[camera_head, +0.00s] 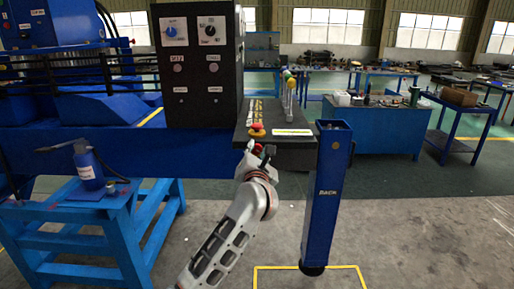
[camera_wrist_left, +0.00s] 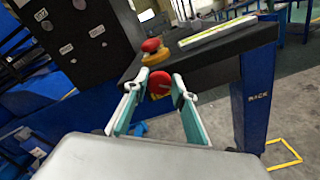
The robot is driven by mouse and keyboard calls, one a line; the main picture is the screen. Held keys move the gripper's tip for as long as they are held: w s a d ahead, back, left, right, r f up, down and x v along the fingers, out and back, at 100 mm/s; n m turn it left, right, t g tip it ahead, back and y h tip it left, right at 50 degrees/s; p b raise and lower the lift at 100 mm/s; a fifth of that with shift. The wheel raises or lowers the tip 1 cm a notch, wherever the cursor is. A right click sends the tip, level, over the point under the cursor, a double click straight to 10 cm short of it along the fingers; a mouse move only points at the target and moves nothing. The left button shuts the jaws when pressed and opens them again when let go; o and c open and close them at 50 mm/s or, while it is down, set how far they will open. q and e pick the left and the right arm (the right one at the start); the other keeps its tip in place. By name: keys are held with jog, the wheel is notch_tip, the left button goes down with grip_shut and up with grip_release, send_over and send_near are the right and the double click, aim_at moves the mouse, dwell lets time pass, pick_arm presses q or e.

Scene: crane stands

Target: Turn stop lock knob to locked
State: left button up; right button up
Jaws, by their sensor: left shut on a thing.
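A red knob (camera_wrist_left: 160,83) sits at the front face of the black control console (camera_wrist_left: 215,62), just below its top edge. I take it to be the stop lock knob. My left gripper (camera_head: 260,153) reaches up to the console from below. In the left wrist view its teal-padded fingers (camera_wrist_left: 160,92) stand on both sides of the red knob and are shut on it. The knob's marking and turn position cannot be made out. A red and yellow push button (camera_head: 257,130) stands on the console top just above. My right gripper is out of view.
A black cabinet (camera_head: 198,75) with dials rises left of the console. A row of levers (camera_head: 287,95) stands behind the button. A blue post (camera_head: 325,195) stands right of my arm. A blue table (camera_head: 75,215) with a blue bottle-like item (camera_head: 88,167) is at left.

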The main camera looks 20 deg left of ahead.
pick_arm(q)
jog(key=m, duration=0.5)
jog(key=shift+m, duration=0.3)
jog(key=m, duration=0.5)
jog(key=shift+f, duration=0.15)
jog(key=shift+m, duration=0.3)
jog(key=o, duration=1.1)
jog(key=shift+d, duration=0.1)
jog(key=v, duration=1.2)
